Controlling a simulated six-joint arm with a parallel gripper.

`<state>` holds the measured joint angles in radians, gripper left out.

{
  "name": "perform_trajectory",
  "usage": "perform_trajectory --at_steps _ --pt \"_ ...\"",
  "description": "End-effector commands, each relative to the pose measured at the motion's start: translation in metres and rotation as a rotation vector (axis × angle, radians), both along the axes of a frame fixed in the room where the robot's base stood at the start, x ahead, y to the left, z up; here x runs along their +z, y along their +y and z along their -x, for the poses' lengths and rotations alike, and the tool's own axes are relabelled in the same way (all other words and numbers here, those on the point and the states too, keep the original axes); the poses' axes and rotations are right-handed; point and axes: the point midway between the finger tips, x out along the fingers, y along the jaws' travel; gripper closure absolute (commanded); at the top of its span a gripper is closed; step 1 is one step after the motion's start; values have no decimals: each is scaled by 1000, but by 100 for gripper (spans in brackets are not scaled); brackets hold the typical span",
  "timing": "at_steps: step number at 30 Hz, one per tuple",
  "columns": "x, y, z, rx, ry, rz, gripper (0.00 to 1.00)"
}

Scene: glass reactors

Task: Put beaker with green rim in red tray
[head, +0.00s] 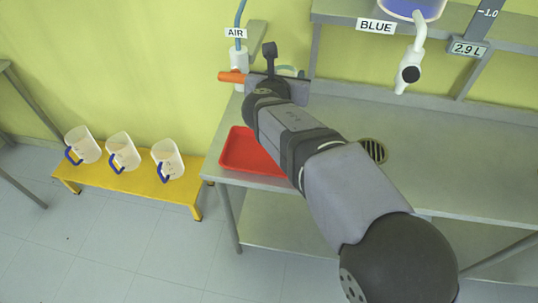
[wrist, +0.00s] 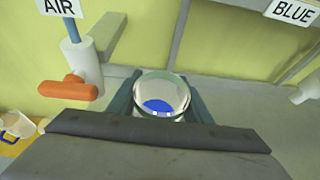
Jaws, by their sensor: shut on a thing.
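The beaker with green rim (wrist: 161,83) is between the two fingers of my gripper (wrist: 160,103) in the wrist view. My gripper is shut on it. Through its opening I see a blue patch at the bottom; I cannot tell whether it is liquid. In the head view only a bit of the beaker's rim (head: 291,69) shows past my gripper (head: 284,82), near the wall at the back of the bench. The red tray (head: 245,152) lies on the bench's left end, below and in front of my gripper, partly hidden by my arm. The part I see is empty.
An AIR tap with an orange handle (head: 232,76) is close left of my gripper. A BLUE tap (head: 409,68) hangs from a vessel at right. A round drain (head: 373,150) is in the bench (head: 450,150). Three blue-handled jugs (head: 122,152) stand on a yellow bench (head: 130,182).

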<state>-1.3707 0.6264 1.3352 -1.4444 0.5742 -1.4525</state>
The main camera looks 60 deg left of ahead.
Motion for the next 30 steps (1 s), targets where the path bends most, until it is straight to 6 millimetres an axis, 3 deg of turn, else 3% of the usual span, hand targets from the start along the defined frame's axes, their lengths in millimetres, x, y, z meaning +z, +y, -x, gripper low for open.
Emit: perform_trajectory --at_steps 5,12,16,21,26,30 --pt "13 14 36 53 -1 -5 89" --pt "-32 6 57 -40 -2 2 89" --pt "-49 2 66 -91 -1 0 89" --pt "-57 3 78 -94 -1 -2 89" --pt "-60 3 79 -94 -2 -1 89" --pt "-75 3 79 -94 -2 2 89"
